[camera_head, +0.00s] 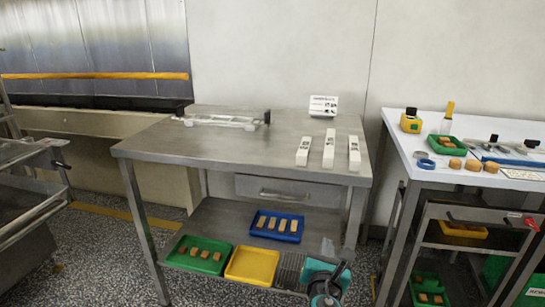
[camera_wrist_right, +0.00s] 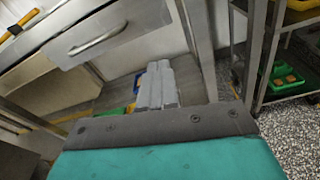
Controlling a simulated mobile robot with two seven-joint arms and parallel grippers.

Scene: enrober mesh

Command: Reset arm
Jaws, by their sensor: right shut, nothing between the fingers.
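My right gripper (camera_head: 327,247) is low in front of the steel table (camera_head: 225,150), near its lower shelf and right front leg. In the right wrist view its grey fingers (camera_wrist_right: 157,84) are together with nothing between them, below the drawer (camera_wrist_right: 100,35). My left gripper is in neither view.
The lower shelf holds a green tray (camera_head: 178,262), a yellow tray (camera_head: 233,277) and a blue tray (camera_head: 261,236). Three white blocks (camera_head: 329,148) and a metal frame (camera_head: 220,121) lie on the tabletop. A white-topped bench (camera_head: 408,135) stands right, past a floor gap.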

